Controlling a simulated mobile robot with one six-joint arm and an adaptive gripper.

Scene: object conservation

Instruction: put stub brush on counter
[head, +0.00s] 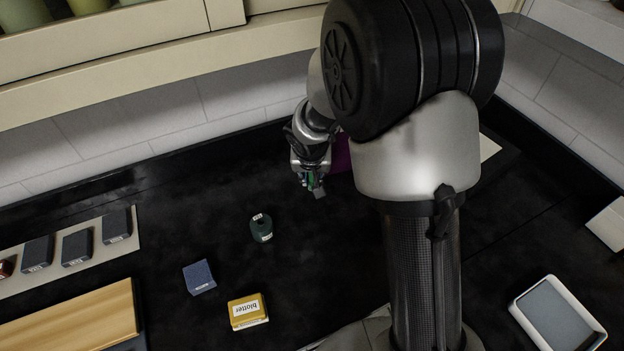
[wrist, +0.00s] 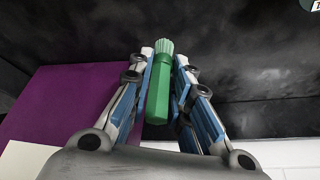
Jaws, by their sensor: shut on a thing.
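The stub brush (wrist: 160,88) is a short green cylinder with pale green bristles at its far end. My gripper (head: 314,183) is shut on it, with a blue-and-grey finger on each side. In the head view only a little green shows between the fingers. The black counter (head: 330,245) lies beneath my gripper. I cannot tell whether the brush touches the counter.
A purple panel (wrist: 75,105) lies beside my gripper, partly hidden by my arm. The counter's middle is clear.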

